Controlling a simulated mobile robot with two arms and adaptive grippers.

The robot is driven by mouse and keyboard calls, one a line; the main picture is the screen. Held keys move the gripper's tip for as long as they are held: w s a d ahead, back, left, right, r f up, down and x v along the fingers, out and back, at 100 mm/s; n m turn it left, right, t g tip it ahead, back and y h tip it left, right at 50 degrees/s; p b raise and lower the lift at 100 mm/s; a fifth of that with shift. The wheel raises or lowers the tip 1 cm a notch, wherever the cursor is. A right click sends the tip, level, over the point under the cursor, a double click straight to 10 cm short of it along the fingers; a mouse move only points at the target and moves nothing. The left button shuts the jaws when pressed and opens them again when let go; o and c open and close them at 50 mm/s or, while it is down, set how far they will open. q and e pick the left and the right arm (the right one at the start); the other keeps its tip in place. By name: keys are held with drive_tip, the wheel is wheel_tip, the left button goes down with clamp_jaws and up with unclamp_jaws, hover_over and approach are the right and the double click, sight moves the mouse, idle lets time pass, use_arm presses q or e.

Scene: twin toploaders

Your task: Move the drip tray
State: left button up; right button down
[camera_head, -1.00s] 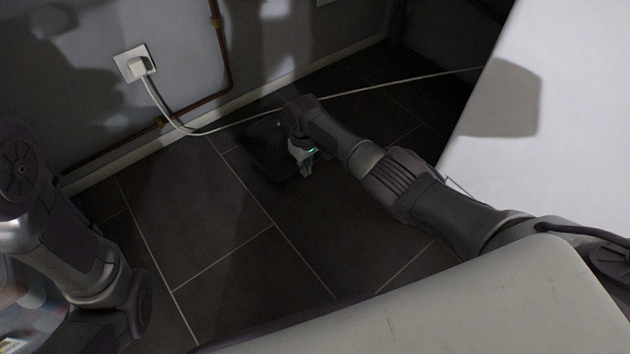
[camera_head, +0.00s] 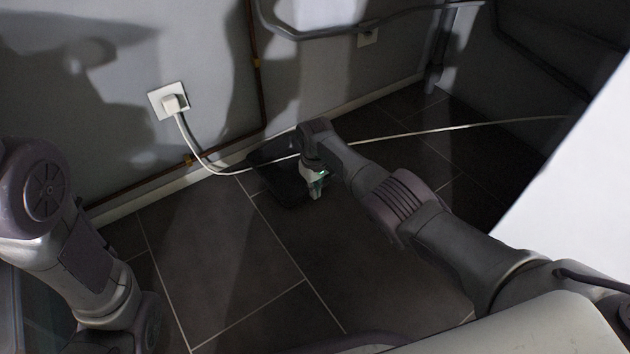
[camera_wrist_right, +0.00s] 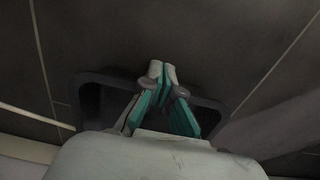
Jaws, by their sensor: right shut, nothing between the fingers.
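The drip tray (camera_head: 275,182) is a dark, shallow tray on the dark tiled floor near the wall. My right gripper (camera_head: 316,194) is over its right side in the head view and hides part of it. In the right wrist view the tray's rim (camera_wrist_right: 215,104) shows on both sides of my right gripper (camera_wrist_right: 162,66). The fingertips are together with nothing between them, and reach past the tray's edge in that view. I cannot tell whether they touch the tray. My left arm shows at the left of the head view, but its gripper is out of view.
A white cable (camera_head: 440,130) runs from the wall plug (camera_head: 172,102) across the floor, close by the tray. A copper-coloured pipe (camera_head: 258,80) and a skirting board line the wall. A large white appliance (camera_head: 575,190) stands at the right. The floor (camera_head: 215,255) left of the tray is clear.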

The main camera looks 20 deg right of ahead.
wheel_tip(320, 180, up, 12)
idle(0.4)
